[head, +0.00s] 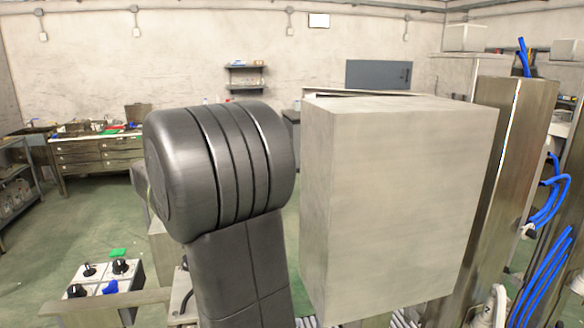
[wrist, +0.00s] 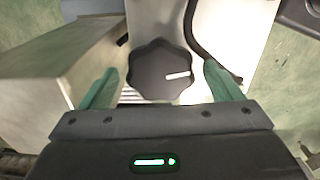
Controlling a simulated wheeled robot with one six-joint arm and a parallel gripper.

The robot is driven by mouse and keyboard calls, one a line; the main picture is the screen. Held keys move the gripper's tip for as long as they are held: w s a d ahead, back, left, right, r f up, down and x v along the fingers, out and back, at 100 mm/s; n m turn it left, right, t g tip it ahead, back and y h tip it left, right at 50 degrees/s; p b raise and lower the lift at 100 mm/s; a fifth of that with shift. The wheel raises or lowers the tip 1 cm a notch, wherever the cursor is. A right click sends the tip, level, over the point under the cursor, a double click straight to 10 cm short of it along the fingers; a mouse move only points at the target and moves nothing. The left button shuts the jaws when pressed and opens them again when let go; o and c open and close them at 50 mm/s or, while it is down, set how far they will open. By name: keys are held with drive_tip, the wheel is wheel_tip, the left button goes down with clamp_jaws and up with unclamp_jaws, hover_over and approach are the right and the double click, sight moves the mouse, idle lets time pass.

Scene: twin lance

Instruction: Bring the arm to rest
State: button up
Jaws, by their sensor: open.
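A black lobed knob (wrist: 162,72) with a white mark lies beyond the fingertips, on a pale panel (wrist: 152,18). I cannot tell whether the fingers touch it. In the head view my dark arm link stands upright in the middle and hides much behind it; my gripper is not visible there.
A large grey box (head: 395,195) stands right of my arm. A panel with black knobs (head: 105,275) is at lower left. A workbench with drawers (head: 95,155) stands by the back left. Steel columns with blue hoses (head: 545,200) are at right. Green floor is open at left.

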drive_tip(key=m, duration=1.5)
drive_tip(key=shift+m, duration=2.7)
